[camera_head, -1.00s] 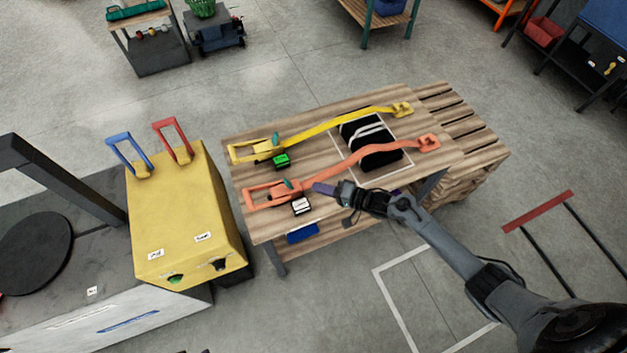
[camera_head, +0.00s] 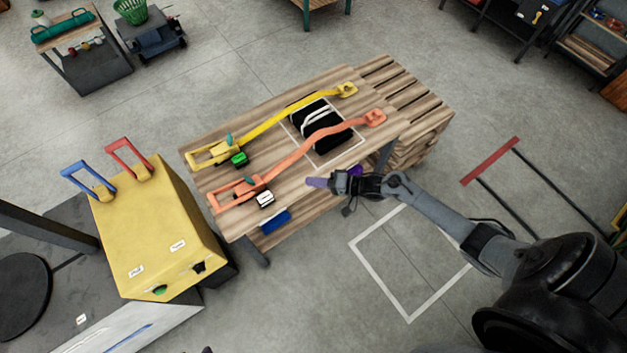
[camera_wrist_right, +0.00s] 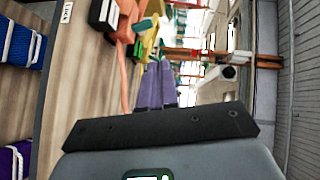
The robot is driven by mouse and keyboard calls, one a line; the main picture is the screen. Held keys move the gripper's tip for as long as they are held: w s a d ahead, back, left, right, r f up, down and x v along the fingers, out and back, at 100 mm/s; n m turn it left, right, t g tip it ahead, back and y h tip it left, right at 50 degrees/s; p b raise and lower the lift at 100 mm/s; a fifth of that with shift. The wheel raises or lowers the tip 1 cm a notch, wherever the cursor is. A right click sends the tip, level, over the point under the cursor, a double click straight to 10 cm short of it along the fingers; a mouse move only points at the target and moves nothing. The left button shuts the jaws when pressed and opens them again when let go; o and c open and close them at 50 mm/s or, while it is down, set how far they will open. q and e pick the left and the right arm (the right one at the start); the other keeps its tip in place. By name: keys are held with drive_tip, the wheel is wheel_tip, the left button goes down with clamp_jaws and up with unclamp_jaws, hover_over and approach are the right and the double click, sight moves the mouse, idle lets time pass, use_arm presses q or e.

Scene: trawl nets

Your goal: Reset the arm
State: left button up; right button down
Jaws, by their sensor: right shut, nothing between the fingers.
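My right arm (camera_head: 445,215) comes in from the lower right in the head view. Its gripper (camera_head: 318,183) is shut and empty, with purple fingers pointing left beside the front edge of the wooden table (camera_head: 225,225). In the right wrist view the two purple fingers (camera_wrist_right: 157,88) lie together with nothing between them.
A yellow box (camera_head: 150,220) with blue and red handles stands left.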

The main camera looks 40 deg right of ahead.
drive_tip(key=s+a+p, duration=0.4)
drive_tip(key=s, duration=0.2)
drive_tip(key=s+a+r+h+p, duration=0.2)
drive_tip(key=s+a+r+p, duration=0.25)
drive_tip(key=a+r, duration=0.6)
drive_tip(key=s+d+r+n+g+h+p, duration=0.2)
drive_tip(key=r+n+h, duration=0.1)
drive_tip(key=r, duration=0.3)
drive_tip(key=s+d+r+n+g+h+p, duration=0.1)
drive_tip(key=d+r+n+g+h+p, duration=0.15)
drive_tip(key=r, duration=0.45)
drive_tip(key=s+d+r+n+g+h+b, duration=0.1)
drive_tip(key=s+d+n+g+h, duration=0.1)
drive_tip(key=s, duration=0.5)
drive_tip(key=d+n+g, duration=0.1)
drive_tip(key=n+g, duration=0.1)
drive_tip(key=shift+s+d+n, duration=0.15)
drive_tip(key=shift+s+n, duration=0.15)
drive_tip(key=shift+n, duration=0.05)
